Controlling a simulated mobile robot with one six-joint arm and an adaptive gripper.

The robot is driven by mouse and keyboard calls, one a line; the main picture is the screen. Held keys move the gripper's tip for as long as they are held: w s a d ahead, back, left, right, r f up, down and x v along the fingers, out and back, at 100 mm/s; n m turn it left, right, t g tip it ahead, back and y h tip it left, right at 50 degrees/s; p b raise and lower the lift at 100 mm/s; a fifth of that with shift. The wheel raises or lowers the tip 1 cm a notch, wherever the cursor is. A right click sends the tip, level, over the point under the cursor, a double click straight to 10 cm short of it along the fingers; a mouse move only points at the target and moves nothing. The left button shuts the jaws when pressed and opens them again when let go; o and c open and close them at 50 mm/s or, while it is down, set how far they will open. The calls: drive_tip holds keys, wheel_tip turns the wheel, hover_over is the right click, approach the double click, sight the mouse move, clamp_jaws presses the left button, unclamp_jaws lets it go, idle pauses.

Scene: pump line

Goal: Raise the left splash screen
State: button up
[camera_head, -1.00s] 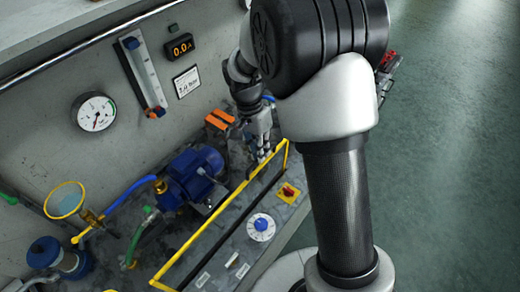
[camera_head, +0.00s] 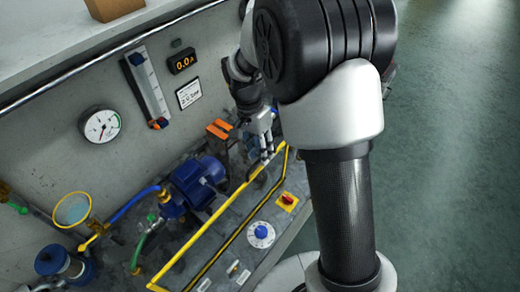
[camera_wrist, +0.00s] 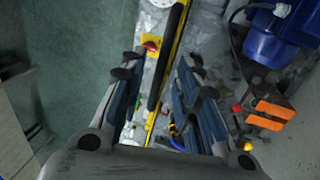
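A yellow-edged frame (camera_head: 221,217), seemingly the splash screen, runs along the front of the bench in the head view, low and slanting from lower left to upper right. Which screen is the left one I cannot tell. My gripper (camera_head: 263,148) is at the frame's upper right end. In the wrist view my gripper (camera_wrist: 158,72) is open, its two blue-padded fingers apart. A black bar (camera_wrist: 166,58) beside a yellow strip shows between the fingers. I cannot tell whether a finger touches it. My arm hides the bench's right part in the head view.
A blue pump (camera_head: 196,182) and orange blocks (camera_head: 218,130) stand behind the frame. A red switch on a yellow plate (camera_head: 287,201) and a blue-knobbed dial (camera_head: 261,234) lie in front. A gauge (camera_head: 101,125) is on the back wall. Green floor is open at right.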

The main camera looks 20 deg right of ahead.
wheel_tip(320, 180, up, 12)
drive_tip(key=w+a, duration=0.1)
drive_tip(key=w, duration=0.1)
drive_tip(key=shift+a, duration=0.15)
drive_tip(key=shift+f, duration=0.1)
idle(0.4)
